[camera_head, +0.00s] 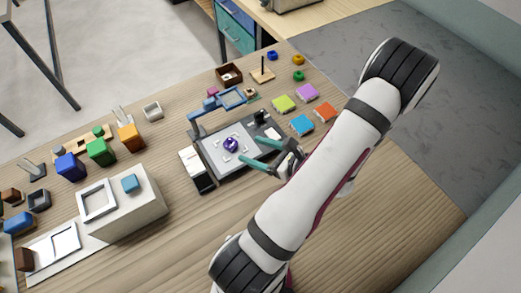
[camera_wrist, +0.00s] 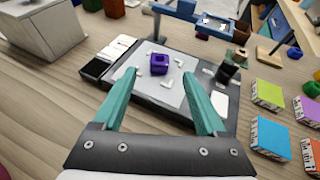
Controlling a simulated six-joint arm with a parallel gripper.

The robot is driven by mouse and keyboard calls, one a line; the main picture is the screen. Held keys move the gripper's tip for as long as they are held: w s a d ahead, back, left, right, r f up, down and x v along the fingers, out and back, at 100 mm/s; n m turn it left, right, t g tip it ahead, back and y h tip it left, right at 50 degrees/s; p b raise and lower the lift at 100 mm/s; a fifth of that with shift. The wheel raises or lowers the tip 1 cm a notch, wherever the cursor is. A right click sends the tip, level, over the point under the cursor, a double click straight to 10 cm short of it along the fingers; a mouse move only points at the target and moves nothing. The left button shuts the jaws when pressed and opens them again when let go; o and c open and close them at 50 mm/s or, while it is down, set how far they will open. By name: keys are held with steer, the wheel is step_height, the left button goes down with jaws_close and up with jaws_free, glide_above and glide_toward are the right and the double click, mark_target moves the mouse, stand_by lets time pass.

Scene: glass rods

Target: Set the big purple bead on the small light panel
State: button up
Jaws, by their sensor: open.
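The big purple bead (camera_head: 231,144) sits on the pale light panel (camera_head: 214,143), among its white corner marks. In the wrist view the bead (camera_wrist: 158,64) is blocky with a hole in its top, and the panel (camera_wrist: 152,95) lies under it on a dark base. My gripper (camera_head: 248,149) is open, its two teal fingers apart and empty. The fingers reach over the panel from its right side in the head view. In the wrist view my gripper (camera_wrist: 158,74) has one finger on each side of the bead's line, with clear gaps and no visible contact.
A blue arm-like stand (camera_head: 215,105) rises behind the panel, and a dark cylinder (camera_head: 260,118) stands at its back right. Several coloured blocks (camera_head: 302,125) lie to the right. A white box (camera_head: 125,205) stands to the left. Bare tabletop lies in front.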

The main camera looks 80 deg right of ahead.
steer(key=w+a+r+n+g+y, duration=0.2)
steer(key=w+a+r+n+y, duration=0.4)
steer(key=a+n, duration=0.25)
steer(key=w+a+r+n+g+y, duration=0.35)
steer(key=w+a+n+y, duration=0.25)
steer(key=w+a+n, duration=0.25)
steer(key=s+a+r+n+g+h, duration=0.2)
steer(key=s+a+r+n+g, duration=0.1)
steer(key=a+n, duration=0.5)
steer(key=s+a+r+n+g+h, duration=0.2)
steer(key=s+a+n+g, duration=0.2)
steer(key=a+n, duration=0.3)
steer(key=n, duration=0.3)
steer(key=shift+s+a+r+h, duration=0.4)
